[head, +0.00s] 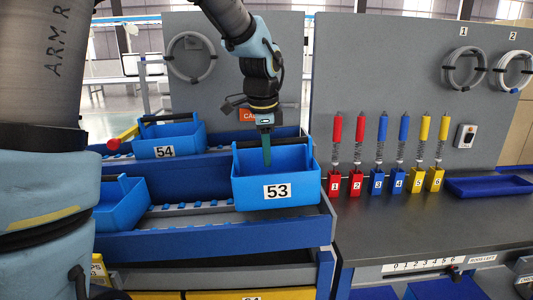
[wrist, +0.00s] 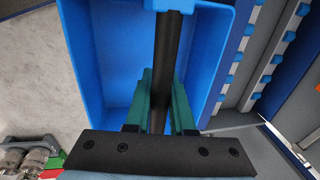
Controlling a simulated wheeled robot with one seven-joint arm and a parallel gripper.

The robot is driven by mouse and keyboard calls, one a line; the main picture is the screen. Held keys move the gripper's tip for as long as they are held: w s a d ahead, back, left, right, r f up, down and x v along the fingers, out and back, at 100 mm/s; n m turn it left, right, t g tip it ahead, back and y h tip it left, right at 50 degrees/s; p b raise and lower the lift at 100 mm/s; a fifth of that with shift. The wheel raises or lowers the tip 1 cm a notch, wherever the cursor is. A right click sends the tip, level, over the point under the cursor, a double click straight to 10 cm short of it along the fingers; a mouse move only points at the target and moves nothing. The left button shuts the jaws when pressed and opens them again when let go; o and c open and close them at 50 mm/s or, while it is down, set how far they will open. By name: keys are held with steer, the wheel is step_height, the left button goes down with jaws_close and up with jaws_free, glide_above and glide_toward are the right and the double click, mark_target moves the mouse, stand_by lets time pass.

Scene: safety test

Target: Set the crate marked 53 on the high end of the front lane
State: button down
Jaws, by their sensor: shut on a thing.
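The blue crate marked 53 (head: 300,188) hangs from my gripper (head: 267,150) at the right end of the front lane (head: 200,207) in the head view. My gripper is shut on the dark bar across the crate; the wrist view shows the green fingers (wrist: 160,105) on either side of this bar (wrist: 168,60), with the empty crate interior (wrist: 105,55) below. The crate looks about level. I cannot tell whether its underside touches the lane's rollers.
Crate 54 (head: 168,146) stands on the rear lane. Another blue crate (head: 120,203) stands at the front lane's left, partly hidden by my arm. Right of the rack, numbered spring posts (head: 380,180) and a blue tray (head: 488,187) stand on a grey bench. The front lane between the crates is clear.

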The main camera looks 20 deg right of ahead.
steer(key=shift+s+a+b+x, duration=0.15)
steer(key=shift+b+x, duration=0.25)
steer(key=shift+x, duration=0.45)
steer(key=shift+s+a+b+x, duration=0.15)
steer(key=shift+b+x, duration=0.3)
steer(key=shift+x, duration=0.35)
steer(key=shift+s+b+x, duration=0.15)
steer(key=shift+b+x, duration=0.25)
steer(key=shift+x, duration=0.45)
steer(key=shift+f, duration=0.1)
steer(key=c, duration=0.7)
jaws_free()
steer(key=b+v, duration=0.1)
steer(key=v, duration=0.9)
steer(key=shift+s+r, duration=0.1)
steer(key=shift+r, duration=0.25)
